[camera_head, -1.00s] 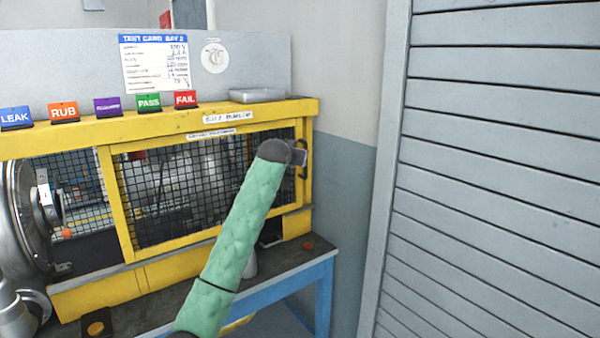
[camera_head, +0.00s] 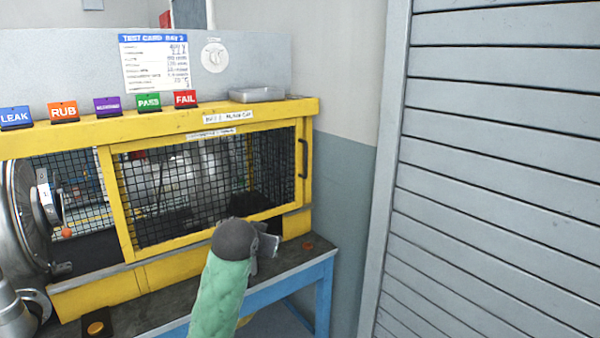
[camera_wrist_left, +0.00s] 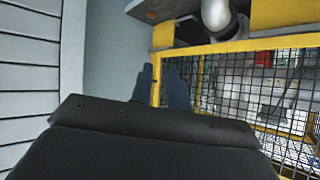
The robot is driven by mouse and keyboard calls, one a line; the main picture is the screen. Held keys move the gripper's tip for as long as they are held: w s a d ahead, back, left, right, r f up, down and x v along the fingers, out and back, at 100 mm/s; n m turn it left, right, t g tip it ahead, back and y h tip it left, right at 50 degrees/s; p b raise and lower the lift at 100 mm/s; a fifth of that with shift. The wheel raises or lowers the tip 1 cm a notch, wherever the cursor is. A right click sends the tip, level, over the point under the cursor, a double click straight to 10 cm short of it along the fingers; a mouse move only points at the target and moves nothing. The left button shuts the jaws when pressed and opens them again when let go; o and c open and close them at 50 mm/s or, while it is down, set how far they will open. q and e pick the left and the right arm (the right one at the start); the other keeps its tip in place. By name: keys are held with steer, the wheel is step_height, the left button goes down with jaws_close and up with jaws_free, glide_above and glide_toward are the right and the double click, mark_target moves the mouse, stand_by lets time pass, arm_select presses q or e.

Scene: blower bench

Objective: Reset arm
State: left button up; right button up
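My left arm, with its green sleeve, rises from the bottom of the head view. Its left gripper (camera_head: 268,246) shows as a small grey part beside the dark wrist, low in front of the yellow guard (camera_head: 290,218). The left wrist view shows the yellow frame and mesh (camera_wrist_left: 270,90) at right, with dark finger-like shapes or shadows in the middle. My right gripper is not in view.
Coloured tags, including the red FAIL tag (camera_head: 186,98), and a metal tray (camera_head: 256,95) sit on the guard's top. A round metal housing (camera_head: 22,215) stands at left. The blue bench edge (camera_head: 290,283) is below, and a slatted shutter (camera_head: 490,170) fills the right.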

arm_select(q)
steer(key=s+a+f+g, duration=0.1)
steer(key=s+f+g, duration=0.2)
steer(key=s+f, duration=0.9)
steer(key=s+a+f+n+g, duration=0.1)
steer(key=s+a+f+g, duration=0.1)
steer(key=s+f, duration=1.1)
steer(key=s+a+f+g, duration=0.2)
steer(key=s+f+g, duration=0.2)
steer(key=s+f, duration=0.9)
steer(key=s, duration=0.8)
steer(key=shift+s+a+f+n+y, duration=0.15)
steer(key=shift+s+a+n+y, duration=0.05)
steer(key=shift+s+n+y, duration=0.2)
